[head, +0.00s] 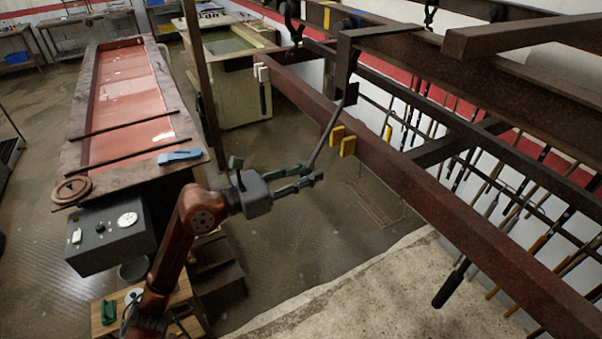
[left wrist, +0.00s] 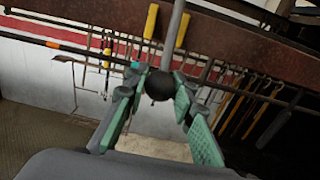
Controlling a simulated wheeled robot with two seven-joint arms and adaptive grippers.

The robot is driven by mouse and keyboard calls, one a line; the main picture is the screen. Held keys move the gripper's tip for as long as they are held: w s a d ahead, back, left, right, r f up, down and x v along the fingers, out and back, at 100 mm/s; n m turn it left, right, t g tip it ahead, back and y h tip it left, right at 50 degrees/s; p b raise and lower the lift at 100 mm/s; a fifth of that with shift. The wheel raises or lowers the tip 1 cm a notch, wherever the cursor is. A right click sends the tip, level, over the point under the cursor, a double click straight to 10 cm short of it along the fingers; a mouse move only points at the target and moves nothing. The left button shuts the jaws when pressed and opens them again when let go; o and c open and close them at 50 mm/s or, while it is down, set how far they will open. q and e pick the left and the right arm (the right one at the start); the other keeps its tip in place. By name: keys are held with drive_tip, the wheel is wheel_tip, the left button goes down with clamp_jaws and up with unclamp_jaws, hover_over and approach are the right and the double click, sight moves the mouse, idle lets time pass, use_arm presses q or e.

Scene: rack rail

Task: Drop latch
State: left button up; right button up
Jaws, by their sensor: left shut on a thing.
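The latch is a thin grey metal lever (head: 329,128) that slants down and left from a dark bracket (head: 343,65) on the brown rack rail (head: 430,195). My left gripper (head: 306,179) is shut on the lever's lower end, in front of the rail. In the left wrist view the lever (left wrist: 174,38) comes down between the green finger pads and ends in a black ball knob (left wrist: 160,86). The fingers stand on both sides of the knob. My right gripper is not in view.
A long bench with a reddish top (head: 125,90) stands at the left, with a blue clamp-like item (head: 180,156) on its near end. Several rods with handles (head: 520,190) hang behind the rail. Open floor (head: 300,235) lies below my left gripper.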

use_arm(q)
drive_tip(key=shift+w+d+f, duration=0.45)
drive_tip(key=shift+w+d, duration=0.05)
drive_tip(key=shift+d, duration=0.15)
drive_tip(key=shift+c, duration=0.2)
drive_tip(key=shift+w+d+f+b, duration=0.3)
drive_tip(key=shift+w+d, duration=0.3)
drive_tip(key=shift+d, duration=0.25)
drive_tip(key=shift+w+d+f+b, duration=0.15)
drive_tip(key=shift+w+d+f, duration=0.15)
drive_tip(key=shift+w+d, duration=0.45)
drive_tip(key=shift+c, duration=0.2)
drive_tip(key=shift+x, duration=2.1)
drive_tip(key=shift+c, duration=0.3)
drive_tip(key=o, duration=1.1)
drive_tip(key=shift+s+d+f, duration=0.1)
drive_tip(key=shift+s, duration=0.05)
drive_tip(key=shift+v, duration=3.55)
